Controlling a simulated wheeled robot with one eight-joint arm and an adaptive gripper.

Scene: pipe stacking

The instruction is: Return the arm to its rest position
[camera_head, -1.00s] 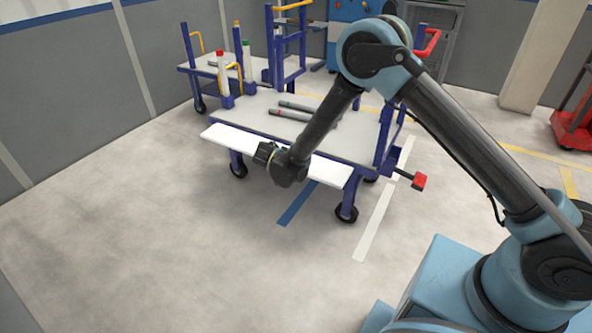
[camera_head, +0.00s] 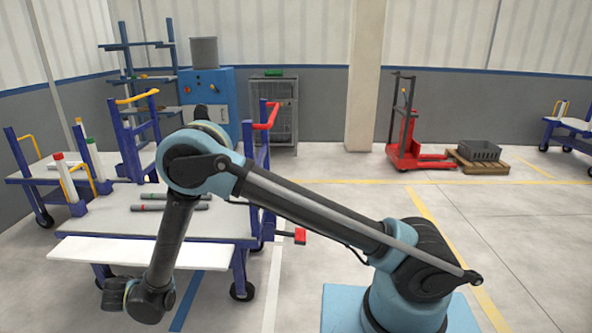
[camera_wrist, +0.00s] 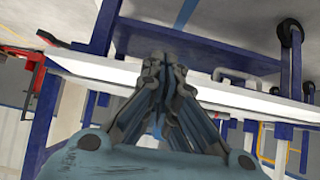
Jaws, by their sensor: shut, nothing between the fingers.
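My arm (camera_head: 300,209) is bent at a raised elbow, with its forearm hanging down in front of the blue cart. My gripper (camera_wrist: 165,65) is shut and empty in the wrist view. Its fingers point toward the cart's white front board, which shows in the head view (camera_head: 80,250) and in the wrist view (camera_wrist: 235,98). In the head view the fingers are not clearly visible at the low wrist.
White upright pipes with red (camera_head: 63,172) and green (camera_head: 94,160) ends stand at the cart's left. A blue cabinet (camera_head: 212,95) and a pillar (camera_head: 363,75) are behind. A red pallet truck (camera_head: 408,140) stands farther right. Floor right of my base is clear.

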